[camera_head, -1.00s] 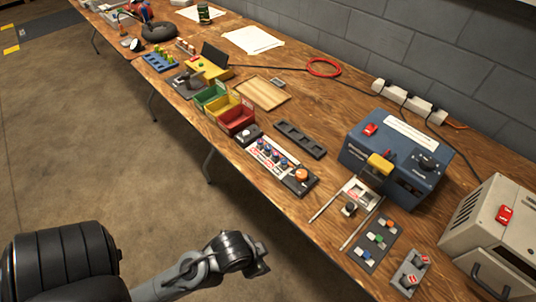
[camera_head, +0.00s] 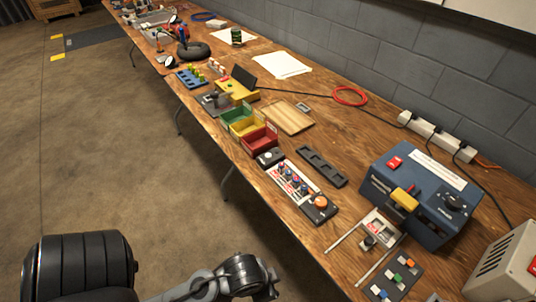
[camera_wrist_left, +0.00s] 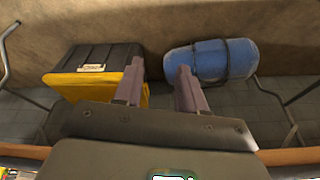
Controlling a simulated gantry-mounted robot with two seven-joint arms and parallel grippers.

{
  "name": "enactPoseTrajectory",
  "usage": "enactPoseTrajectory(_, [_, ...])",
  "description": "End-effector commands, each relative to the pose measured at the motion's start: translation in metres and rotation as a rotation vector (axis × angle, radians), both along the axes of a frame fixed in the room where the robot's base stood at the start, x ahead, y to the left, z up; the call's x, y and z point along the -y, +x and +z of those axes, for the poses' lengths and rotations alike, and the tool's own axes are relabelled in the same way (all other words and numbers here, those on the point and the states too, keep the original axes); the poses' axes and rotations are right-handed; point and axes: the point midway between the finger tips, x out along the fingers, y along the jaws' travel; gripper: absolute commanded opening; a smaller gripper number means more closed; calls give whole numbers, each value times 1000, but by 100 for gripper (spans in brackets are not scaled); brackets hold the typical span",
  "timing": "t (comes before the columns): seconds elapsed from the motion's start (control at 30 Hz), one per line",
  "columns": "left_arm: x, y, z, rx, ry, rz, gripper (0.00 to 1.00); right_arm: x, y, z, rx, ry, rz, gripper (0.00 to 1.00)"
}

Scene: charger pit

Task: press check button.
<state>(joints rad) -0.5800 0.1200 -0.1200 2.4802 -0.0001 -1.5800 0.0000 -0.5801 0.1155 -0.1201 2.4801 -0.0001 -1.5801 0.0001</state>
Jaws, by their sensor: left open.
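Two button-like parts show on the bench in the head view, and I cannot read which is the check button. One is a pale round button (camera_head: 268,155) on a small dark box beside the red bin. The other is an orange round button (camera_head: 320,201) at the near end of a panel (camera_head: 295,183) with several coloured knobs. My left arm comes in low in the head view, in front of the bench and apart from both buttons; its fingers are not clear there. In the left wrist view my left gripper (camera_wrist_left: 158,84) is open and empty. My right gripper is out of view.
A blue device (camera_head: 425,195) with a yellow handle stands right of the panel. Green, yellow and red bins (camera_head: 259,139) stand left of it. The wrist view shows a black-and-yellow toolbox (camera_wrist_left: 97,75) and a blue barrel (camera_wrist_left: 212,62). Open floor lies before the bench.

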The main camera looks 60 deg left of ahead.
Motion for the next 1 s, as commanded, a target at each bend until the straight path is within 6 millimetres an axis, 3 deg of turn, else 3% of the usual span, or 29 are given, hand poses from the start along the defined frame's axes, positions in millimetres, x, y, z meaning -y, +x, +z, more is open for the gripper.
enactPoseTrajectory(0.03, [0, 0, 0, 0, 0, 0, 32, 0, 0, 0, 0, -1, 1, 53])
enactPoseTrajectory(0.23, [0, 0, 0, 0, 0, 0, 1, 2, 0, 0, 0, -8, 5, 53])
enactPoseTrajectory(0.27, [0, 0, 0, 0, 0, 0, 0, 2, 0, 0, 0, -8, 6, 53])
enactPoseTrajectory(1.0, [0, 0, 0, 0, 0, 0, 0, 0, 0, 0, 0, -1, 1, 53])
